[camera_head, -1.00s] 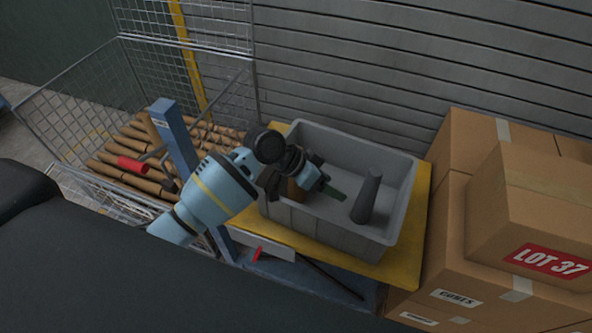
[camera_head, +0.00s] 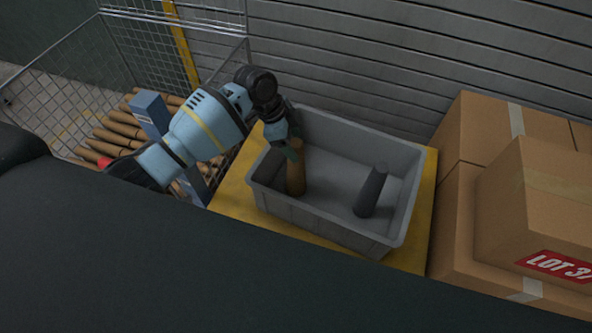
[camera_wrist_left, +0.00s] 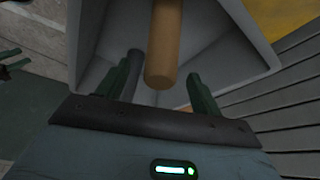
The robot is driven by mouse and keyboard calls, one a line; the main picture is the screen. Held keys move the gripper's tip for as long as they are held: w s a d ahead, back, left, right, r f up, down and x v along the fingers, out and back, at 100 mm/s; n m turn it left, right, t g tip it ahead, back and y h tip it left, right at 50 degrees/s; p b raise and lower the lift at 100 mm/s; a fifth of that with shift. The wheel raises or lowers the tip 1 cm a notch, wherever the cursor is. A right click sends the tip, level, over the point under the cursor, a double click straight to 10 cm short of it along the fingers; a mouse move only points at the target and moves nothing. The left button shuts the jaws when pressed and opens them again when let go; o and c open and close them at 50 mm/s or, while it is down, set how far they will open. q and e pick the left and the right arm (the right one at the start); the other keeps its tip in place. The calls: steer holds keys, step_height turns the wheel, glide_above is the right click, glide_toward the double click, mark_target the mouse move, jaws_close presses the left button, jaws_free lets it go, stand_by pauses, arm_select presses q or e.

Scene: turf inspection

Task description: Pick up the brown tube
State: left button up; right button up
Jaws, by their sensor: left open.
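The brown tube (camera_head: 296,178) stands near-upright in the left part of the grey bin (camera_head: 325,228). My left gripper (camera_head: 292,148) is at its upper end, pointing down, and hides part of it. In the left wrist view, the brown tube (camera_wrist_left: 162,45) shows between the two green fingers of my open left gripper (camera_wrist_left: 158,72), with gaps on both sides. Its near end faces the camera. Green finger-like parts (camera_wrist_left: 12,62) at the left edge of the wrist view look like my right gripper; their opening is unclear.
A dark grey tube (camera_head: 371,190) stands tilted in the bin's right part. The bin rests on a yellow top (camera_head: 418,250). Cardboard boxes (camera_head: 535,200) stand close on the right. A wire cage (camera_head: 60,85) with several brown tubes is on the left. A slatted wall (camera_head: 400,50) is behind.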

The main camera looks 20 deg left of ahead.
mark_target(299, 153)
arm_select(q)
steer(key=shift+x, duration=2.75)
steer(key=shift+a, duration=0.2)
steer(key=c, duration=1.3)
step_height(299, 153, up, 9)
steer(key=shift+f+p, duration=0.25)
steer(key=shift+p, duration=0.05)
steer(key=shift+r, duration=0.8)
